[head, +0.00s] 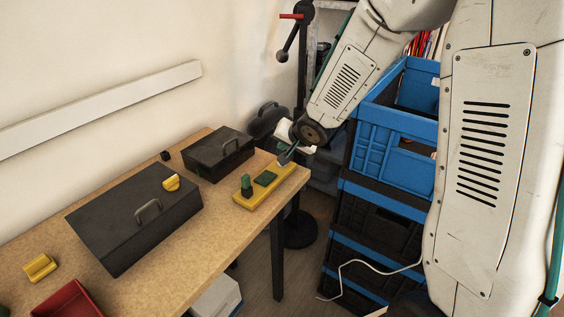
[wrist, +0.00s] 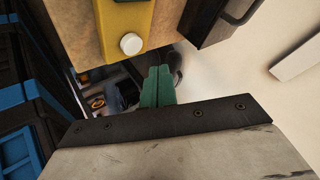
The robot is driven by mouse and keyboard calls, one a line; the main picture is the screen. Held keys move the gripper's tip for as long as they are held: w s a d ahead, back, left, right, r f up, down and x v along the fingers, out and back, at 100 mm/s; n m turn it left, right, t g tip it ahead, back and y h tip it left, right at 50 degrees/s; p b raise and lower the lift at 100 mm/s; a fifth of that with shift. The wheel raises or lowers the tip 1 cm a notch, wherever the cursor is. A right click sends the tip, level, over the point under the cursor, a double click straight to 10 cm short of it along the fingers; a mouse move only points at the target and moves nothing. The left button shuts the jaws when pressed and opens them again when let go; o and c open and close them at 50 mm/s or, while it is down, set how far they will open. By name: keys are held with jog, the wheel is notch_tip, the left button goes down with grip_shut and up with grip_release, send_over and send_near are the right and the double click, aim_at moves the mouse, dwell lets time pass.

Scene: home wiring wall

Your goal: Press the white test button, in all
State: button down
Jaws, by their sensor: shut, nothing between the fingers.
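The white test button (wrist: 131,44) is a small round cap near one end of a yellow base (wrist: 112,30) in the wrist view. I cannot make out the button there, near my gripper. My gripper (head: 284,159) is above the base's far end. In the wrist view its green fingers (wrist: 157,86) are together and empty, to the right of the button in the picture. I cannot tell any contact.
The wooden table (head: 185,240) carries a large dark toolbox (head: 125,225), a smaller dark box (head: 215,150), a yellow piece (head: 40,266) and a red tray (head: 68,300). Stacked blue and black crates (head: 395,125) stand to the right. A white wall strip (head: 100,108) runs behind the table.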

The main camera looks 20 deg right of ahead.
jog(key=shift+f, duration=1.35)
jog(key=shift+f, duration=0.1)
dwell(1.0)
jog(key=shift+f, duration=0.3)
jog(key=shift+f, duration=0.45)
dwell(0.8)
jog(key=shift+r, duration=0.85)
jog(key=shift+r, duration=2.5)
